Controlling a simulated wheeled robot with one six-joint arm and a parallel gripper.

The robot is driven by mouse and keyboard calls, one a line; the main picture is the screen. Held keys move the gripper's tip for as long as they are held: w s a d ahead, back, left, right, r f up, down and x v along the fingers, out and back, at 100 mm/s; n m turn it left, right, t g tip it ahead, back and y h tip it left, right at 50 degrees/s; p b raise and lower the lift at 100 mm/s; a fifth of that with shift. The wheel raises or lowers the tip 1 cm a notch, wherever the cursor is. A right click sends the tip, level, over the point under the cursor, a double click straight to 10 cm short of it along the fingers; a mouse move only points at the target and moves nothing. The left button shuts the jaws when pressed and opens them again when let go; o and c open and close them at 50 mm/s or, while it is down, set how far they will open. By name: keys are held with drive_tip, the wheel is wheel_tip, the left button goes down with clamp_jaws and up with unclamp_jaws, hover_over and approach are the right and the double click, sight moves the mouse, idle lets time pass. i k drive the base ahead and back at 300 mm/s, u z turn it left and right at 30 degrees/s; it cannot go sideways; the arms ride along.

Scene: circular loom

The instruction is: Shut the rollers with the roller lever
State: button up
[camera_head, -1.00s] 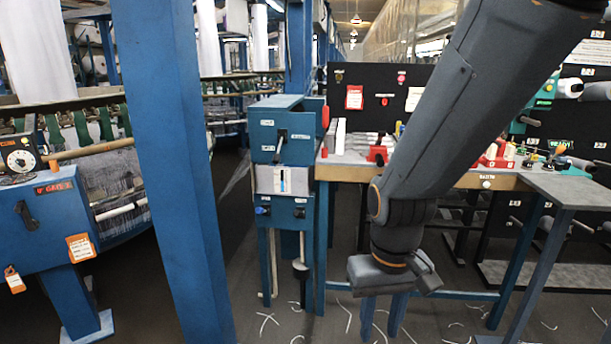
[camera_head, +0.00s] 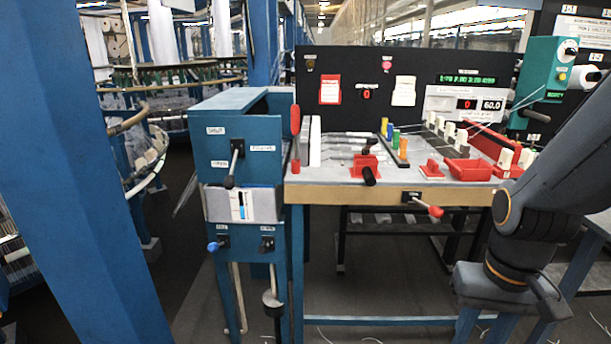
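A blue cabinet (camera_head: 262,165) stands left of centre. On its front is a black lever (camera_head: 235,163) hanging down, with small white labels around it that are too small to read. Lower on the cabinet are a blue-knobbed control (camera_head: 216,245) and a black-knobbed control (camera_head: 267,243). A red-handled lever (camera_head: 430,208) sticks out of the bench's front edge. I cannot tell from the labels which one is the roller lever. My gripper (camera_head: 500,325) hangs at the lower right, pointing down, well apart from all levers.
A workbench (camera_head: 350,191) joins the cabinet's right side, with red trays (camera_head: 468,170), a red clamp (camera_head: 366,165) and several pegs. A black panel with displays (camera_head: 455,60) rises behind. A blue pillar (camera_head: 70,150) stands at left. Floor (camera_head: 375,270) under the bench is mostly open.

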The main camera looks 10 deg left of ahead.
sight(229, 181)
drive_tip(key=i, duration=0.75)
drive_tip(key=u, duration=0.8)
drive_tip(key=i, duration=0.65)
drive_tip(key=u, duration=0.55)
